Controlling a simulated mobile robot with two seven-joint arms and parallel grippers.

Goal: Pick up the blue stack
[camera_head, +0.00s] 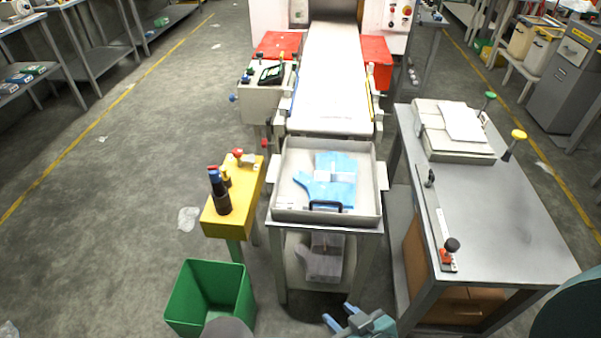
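The blue stack (327,186) lies flat in the metal tray (284,203) at the end of the conveyor. It looks like thin blue gloves with a pale band across the middle. My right gripper (339,314) is at the bottom centre, below and in front of the tray and well apart from the stack. Its two blue fingers are spread with nothing visible between them. My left gripper is not in view.
A green bin (208,292) and a yellow stand (238,206) with dark bottles are left of the tray. A grey table (500,223) with a long lever stands close on the right. The tray has raised walls and a black front handle (326,205).

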